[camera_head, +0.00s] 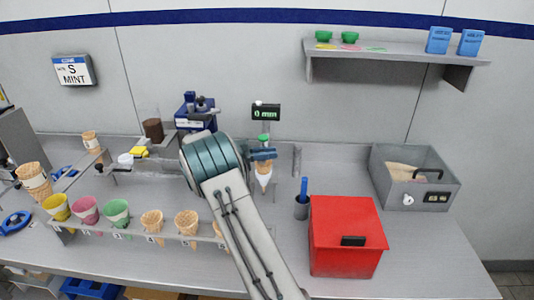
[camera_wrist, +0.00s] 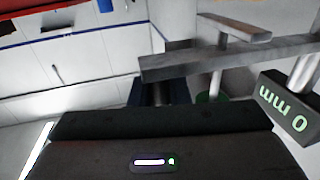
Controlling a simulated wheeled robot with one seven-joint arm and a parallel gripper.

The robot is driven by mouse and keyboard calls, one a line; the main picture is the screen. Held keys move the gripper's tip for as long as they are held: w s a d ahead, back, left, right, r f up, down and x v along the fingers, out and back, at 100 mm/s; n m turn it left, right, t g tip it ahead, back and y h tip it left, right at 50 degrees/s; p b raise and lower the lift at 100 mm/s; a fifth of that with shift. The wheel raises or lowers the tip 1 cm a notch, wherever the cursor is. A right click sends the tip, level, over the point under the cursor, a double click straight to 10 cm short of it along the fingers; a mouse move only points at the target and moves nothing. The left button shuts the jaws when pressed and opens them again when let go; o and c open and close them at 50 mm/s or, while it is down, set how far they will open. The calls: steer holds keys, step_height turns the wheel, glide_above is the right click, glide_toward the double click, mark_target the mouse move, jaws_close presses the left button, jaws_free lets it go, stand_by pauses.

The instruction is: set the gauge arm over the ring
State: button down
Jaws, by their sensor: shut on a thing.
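The gauge has a black display (camera_head: 265,112) with green digits reading 0 mm, on a post behind my gripper. The display also shows upside down in the wrist view (camera_wrist: 285,105). My gripper (camera_head: 262,154) is at the gauge, shut on the gauge arm, with a green part (camera_head: 264,139) just above the jaws. A waffle cone with a white top (camera_head: 264,172) stands upright just below my gripper. The ring is not clearly visible at the cone. In the wrist view a grey metal bar (camera_wrist: 225,58) crosses above my dark gripper body; the exact grip is hidden.
A rack (camera_head: 140,232) with coloured cups and several cones lies at front left. A red box (camera_head: 345,235) and a holder with a blue handle (camera_head: 301,205) stand right. A grey bin (camera_head: 415,178) is at far right. A blue machine (camera_head: 196,112) stands behind my arm.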

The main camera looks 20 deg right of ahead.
steer(key=c, duration=1.4)
jaws_free()
steer(key=shift+w+a+r, duration=0.1)
steer(key=shift+o, duration=0.2)
steer(key=b+v, duration=0.2)
steer(key=v, duration=1.1)
steer(key=shift+a, duration=0.4)
steer(key=shift+w+b, duration=0.1)
steer(key=shift+b, duration=0.2)
